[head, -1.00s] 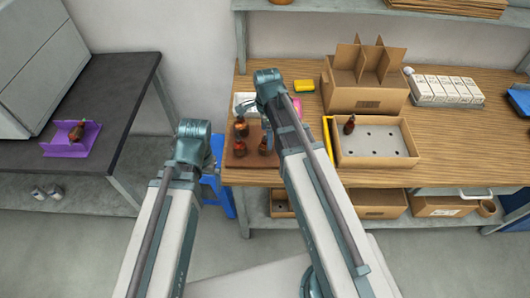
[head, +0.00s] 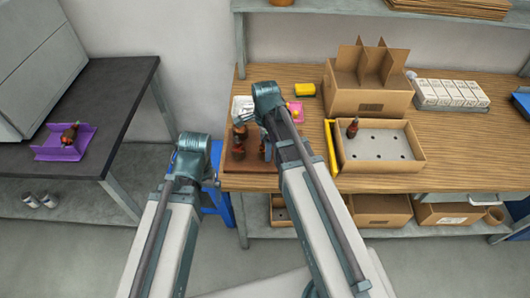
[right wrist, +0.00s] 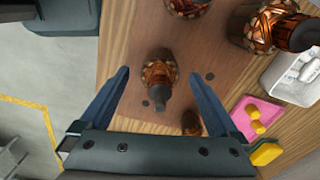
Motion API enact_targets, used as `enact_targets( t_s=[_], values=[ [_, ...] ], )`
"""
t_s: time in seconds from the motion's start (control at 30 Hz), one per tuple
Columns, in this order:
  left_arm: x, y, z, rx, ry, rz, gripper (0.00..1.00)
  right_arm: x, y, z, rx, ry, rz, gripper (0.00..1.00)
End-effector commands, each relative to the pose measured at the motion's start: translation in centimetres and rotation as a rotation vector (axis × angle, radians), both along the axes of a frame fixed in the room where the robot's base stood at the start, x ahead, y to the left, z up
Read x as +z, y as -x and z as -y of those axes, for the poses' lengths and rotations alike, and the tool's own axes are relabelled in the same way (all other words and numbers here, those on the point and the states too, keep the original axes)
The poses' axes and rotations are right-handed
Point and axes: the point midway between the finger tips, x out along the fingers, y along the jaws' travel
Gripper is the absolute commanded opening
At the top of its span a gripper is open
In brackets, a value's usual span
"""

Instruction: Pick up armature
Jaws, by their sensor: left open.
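Copper-and-dark armatures stand on a brown board (head: 233,172) at the left end of the wooden bench, partly hidden by my right arm. One armature (head: 238,151) shows at the board's left side.
A shallow tray (head: 375,168) with holes holds one armature (head: 352,128). A divided cardboard box (head: 368,103) stands behind it. A purple holder (head: 50,153) with an armature sits on the dark left table. A yellow sponge (head: 305,90) and white dish (right wrist: 300,75) are near the board.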

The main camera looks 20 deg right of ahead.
Motion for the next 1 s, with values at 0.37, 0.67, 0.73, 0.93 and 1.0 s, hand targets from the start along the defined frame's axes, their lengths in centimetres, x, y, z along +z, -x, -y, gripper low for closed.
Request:
enact_targets(
  t_s=[0.37, 0.67, 0.73, 0.93, 1.0],
  values=[
    [0.02, 0.0, 0.0, 0.0, 0.0, 0.0, 0.97, 0.02, 0.0, 0.01, 0.0, 0.0, 0.0, 0.29],
    [0.03, 0.0, 0.0, 0.0, 0.0, 0.0, 0.97, 0.03, -0.01, 0.01, 0.0, 0.0, 0.0, 0.0],
    [0.03, 0.0, 0.0, 0.0, 0.0, 0.0, 0.97, 0.03, -0.01, 0.01, 0.0, 0.0, 0.0, 0.0],
    [0.2, 0.0, 0.0, 0.0, 0.0, 0.0, 0.97, 0.2, -0.02, 0.08, 0.0, 0.0, 0.0, 0.0],
    [0.47, 0.0, -0.01, 0.0, 0.0, 0.0, 0.97, 0.47, -0.03, 0.21, 0.0, 0.0, 0.0, 0.0]
  ],
)
